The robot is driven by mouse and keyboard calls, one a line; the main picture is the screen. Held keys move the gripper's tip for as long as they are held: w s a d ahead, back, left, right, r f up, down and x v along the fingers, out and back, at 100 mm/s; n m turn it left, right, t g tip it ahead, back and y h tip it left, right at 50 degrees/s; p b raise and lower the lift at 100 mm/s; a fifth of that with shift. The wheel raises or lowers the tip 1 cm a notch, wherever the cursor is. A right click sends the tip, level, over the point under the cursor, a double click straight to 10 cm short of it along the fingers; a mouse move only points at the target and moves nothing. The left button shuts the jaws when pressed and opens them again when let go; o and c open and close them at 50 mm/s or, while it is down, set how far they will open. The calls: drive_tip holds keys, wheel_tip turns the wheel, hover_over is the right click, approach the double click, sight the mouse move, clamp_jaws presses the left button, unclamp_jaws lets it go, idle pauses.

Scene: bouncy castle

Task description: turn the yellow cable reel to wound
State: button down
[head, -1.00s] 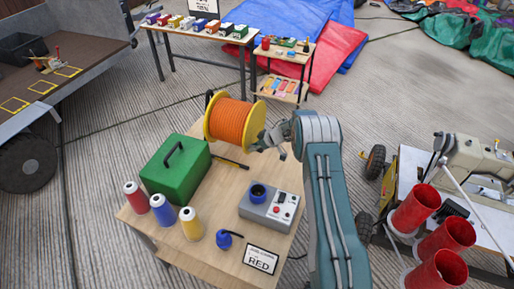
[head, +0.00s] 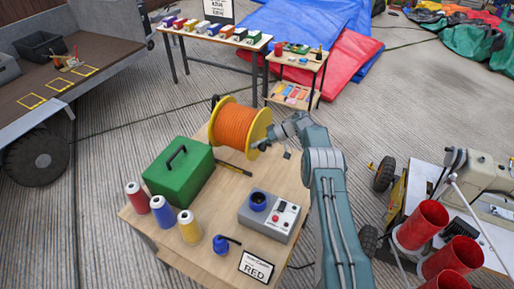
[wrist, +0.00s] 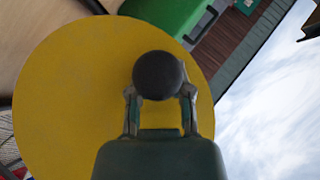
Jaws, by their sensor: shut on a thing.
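The yellow cable reel (head: 262,126) stands at the far end of the wooden table, wound with orange cable (head: 238,125). In the wrist view its yellow side disc (wrist: 70,95) fills much of the picture, with a dark round knob (wrist: 158,75) in front of it. My gripper (wrist: 160,95) is shut on this knob, one finger on each side.
A green box (head: 178,172) with a black handle stands left of the reel. Red tubes (head: 424,224) stand at right.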

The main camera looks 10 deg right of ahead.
drive_tip(key=shift+r+g+y, duration=0.3)
idle(0.4)
drive_tip(key=c, duration=0.7)
unclamp_jaws()
drive_tip(key=shift+d, duration=0.1)
